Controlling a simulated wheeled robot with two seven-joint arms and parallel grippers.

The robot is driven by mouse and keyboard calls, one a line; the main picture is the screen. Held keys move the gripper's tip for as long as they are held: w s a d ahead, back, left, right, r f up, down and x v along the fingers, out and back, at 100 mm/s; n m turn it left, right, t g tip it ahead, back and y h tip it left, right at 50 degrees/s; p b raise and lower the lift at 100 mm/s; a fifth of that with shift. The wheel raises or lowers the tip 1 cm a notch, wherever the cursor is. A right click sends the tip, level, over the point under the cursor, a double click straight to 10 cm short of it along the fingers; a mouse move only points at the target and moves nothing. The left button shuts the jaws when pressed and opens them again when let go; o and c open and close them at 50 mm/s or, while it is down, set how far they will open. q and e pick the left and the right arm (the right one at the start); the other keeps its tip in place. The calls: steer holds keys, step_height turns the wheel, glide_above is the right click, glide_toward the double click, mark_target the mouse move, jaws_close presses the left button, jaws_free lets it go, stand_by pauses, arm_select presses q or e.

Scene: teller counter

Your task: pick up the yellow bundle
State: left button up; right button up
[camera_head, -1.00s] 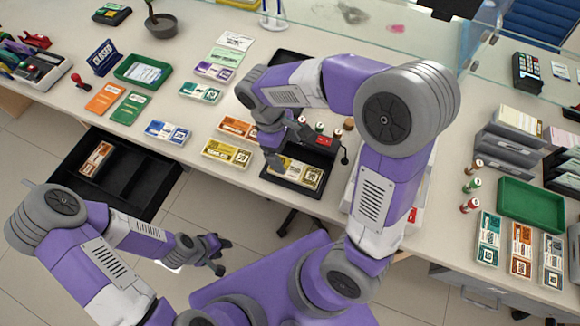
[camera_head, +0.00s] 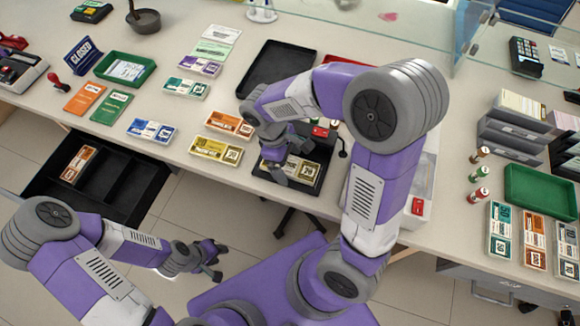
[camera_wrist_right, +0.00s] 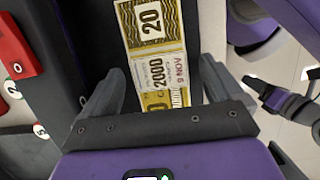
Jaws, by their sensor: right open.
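A yellow banknote bundle (camera_head: 216,149) lies flat on the counter near its front edge. A second yellow bundle (camera_head: 308,171) lies in a small black tray (camera_head: 320,190) to its right, partly hidden by my right gripper. My right gripper (camera_head: 288,161) is open over this tray bundle. In the right wrist view the tray bundle (camera_wrist_right: 155,50), marked 20, extends between the open fingers (camera_wrist_right: 156,82); I cannot tell whether they touch it. My left gripper (camera_head: 212,262) is open and empty, low in front of the counter.
An orange bundle (camera_head: 229,124) and a blue bundle (camera_head: 151,130) lie near the counter's yellow bundle. An open black drawer (camera_head: 115,185) is at left. A larger black tray (camera_head: 275,68) lies behind. A glass screen (camera_head: 520,45) is at right.

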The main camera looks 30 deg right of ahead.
steer(key=shift+r, duration=0.1)
steer(key=c, duration=1.3)
